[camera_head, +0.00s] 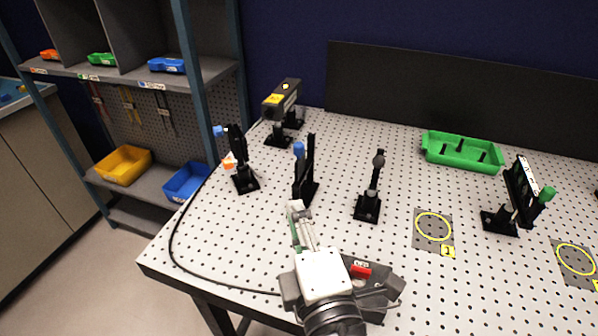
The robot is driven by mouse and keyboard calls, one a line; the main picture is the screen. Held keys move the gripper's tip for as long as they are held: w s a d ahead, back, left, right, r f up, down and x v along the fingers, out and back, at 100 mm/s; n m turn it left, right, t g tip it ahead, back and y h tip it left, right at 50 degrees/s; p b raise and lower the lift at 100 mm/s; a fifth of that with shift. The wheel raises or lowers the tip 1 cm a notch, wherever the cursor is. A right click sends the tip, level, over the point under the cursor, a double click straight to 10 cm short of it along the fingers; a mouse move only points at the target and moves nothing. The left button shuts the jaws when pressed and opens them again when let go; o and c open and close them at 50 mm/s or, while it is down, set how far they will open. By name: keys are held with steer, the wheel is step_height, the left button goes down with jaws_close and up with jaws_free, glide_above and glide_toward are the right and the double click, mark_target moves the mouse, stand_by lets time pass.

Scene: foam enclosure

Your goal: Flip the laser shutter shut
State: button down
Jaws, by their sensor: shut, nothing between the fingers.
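The black laser housing (283,99) with yellow labels stands on black mounts at the back left of the perforated table. No part is clearly marked as the shutter. A black post-mounted device (242,172) with a blue knob and a small orange-and-white piece stands in front of the laser, to the left. My gripper (295,207) reaches in from the bottom, shut and empty. Its fingertips appear just in front of the base of a black mount with a blue knob (307,178); I cannot tell whether they touch.
A slim black post (369,190) stands right of my gripper. A black cable (171,235) curves along the left edge. A green tray (462,152) and a tilted mount (521,190) stand right. Table (400,165) centre is largely clear.

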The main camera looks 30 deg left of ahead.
mark_target(300, 160)
steer(key=w+d+b+x, duration=0.1)
steer(key=w+d+x, duration=0.1)
steer(key=x, duration=1)
steer(key=shift+w+a+b, duration=0.15)
steer(key=shift+w+b, duration=0.1)
steer(key=shift+b, duration=0.15)
